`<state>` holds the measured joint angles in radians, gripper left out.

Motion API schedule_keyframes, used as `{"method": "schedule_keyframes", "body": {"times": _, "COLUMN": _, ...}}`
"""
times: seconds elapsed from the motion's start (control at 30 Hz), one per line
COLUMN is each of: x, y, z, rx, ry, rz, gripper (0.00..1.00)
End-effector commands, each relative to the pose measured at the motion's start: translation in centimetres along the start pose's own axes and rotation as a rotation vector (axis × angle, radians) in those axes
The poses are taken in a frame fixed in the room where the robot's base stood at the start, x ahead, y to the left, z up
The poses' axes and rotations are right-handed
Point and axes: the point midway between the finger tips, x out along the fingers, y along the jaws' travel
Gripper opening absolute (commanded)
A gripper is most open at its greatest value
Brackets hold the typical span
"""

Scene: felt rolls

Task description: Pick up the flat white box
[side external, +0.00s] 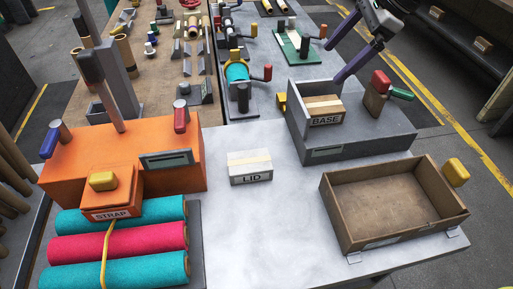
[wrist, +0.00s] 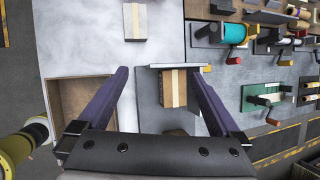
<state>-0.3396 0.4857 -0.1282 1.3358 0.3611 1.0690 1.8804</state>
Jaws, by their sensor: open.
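The flat white box (side external: 250,167) lies on the pale worktop near the middle of the side view. It has a tan strip across its top and the word LID on its front. In the wrist view the white box (wrist: 136,22) shows at the top, beyond my fingertips. My gripper (side external: 334,62) is open, its two purple fingers apart, at the upper right of the side view. It is above and behind the grey BASE station, well away from the white box. In the wrist view my gripper (wrist: 160,78) holds nothing between its fingers.
A cardboard box (side external: 323,104) sits in the grey BASE station (side external: 372,136). An open brown tray (side external: 338,222) stands at the front right. The orange STRAP machine (side external: 60,171) and felt rolls (side external: 120,245) are at left. Worktop around the white box is clear.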

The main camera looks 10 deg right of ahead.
Motion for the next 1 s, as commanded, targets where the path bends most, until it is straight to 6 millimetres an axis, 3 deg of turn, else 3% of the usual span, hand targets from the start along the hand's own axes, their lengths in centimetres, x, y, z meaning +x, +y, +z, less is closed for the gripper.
{"method": "schedule_keyframes", "body": {"times": 0.03, "x": 3.1, "y": -0.1, "z": 0.8, "rx": 0.011, "ry": 0.0, "rz": 0.039, "gripper": 1.0}}
{"method": "schedule_keyframes", "body": {"times": 0.1, "x": 6.6, "y": 0.0, "z": 1.8, "rx": 0.012, "ry": 0.001, "rz": 0.08, "gripper": 1.0}}
{"method": "schedule_keyframes", "body": {"times": 0.2, "x": 11.4, "y": 0.7, "z": 2.6, "rx": -0.002, "ry": 0.008, "rz": 0.137, "gripper": 1.0}}
{"method": "schedule_keyframes", "body": {"times": 0.33, "x": 16.2, "y": 2.4, "z": 2.7, "rx": -0.017, "ry": 0.033, "rz": 0.202, "gripper": 1.0}}
{"method": "schedule_keyframes", "body": {"times": 0.53, "x": 19.8, "y": 4.6, "z": 2.5, "rx": -0.029, "ry": 0.058, "rz": 0.257, "gripper": 1.0}}
{"method": "schedule_keyframes", "body": {"times": 1.0, "x": 26.8, "y": 6.5, "z": 2.2, "rx": -0.032, "ry": 0.057, "rz": 0.256, "gripper": 1.0}}
